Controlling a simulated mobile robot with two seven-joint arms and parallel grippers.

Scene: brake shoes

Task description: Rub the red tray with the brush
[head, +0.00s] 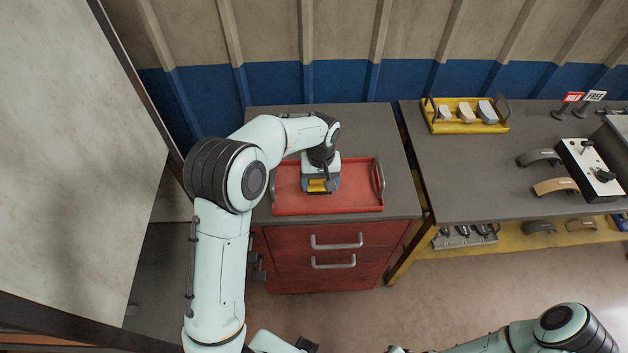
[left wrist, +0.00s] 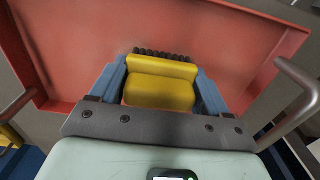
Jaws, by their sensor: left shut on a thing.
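The red tray (head: 352,200) lies on the grey top of a red drawer cabinet in the head view. It has grey handles at its left and right ends, and its red floor (left wrist: 220,40) fills much of the left wrist view. My left gripper (head: 320,187) is over the left-middle part of the tray. It is shut on the yellow brush (left wrist: 160,85), whose dark bristles show at its far edge in the left wrist view. Whether the bristles touch the tray floor I cannot tell. My right gripper is not clearly in view; part of my right arm shows at the bottom right.
A workbench to the right holds a yellow tray (head: 465,126) with several light blocks, curved brake shoes (head: 555,187), a control box (head: 598,172) and small signs. A gap separates it from the cabinet (head: 335,264). A large pale panel (head: 70,130) stands at left.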

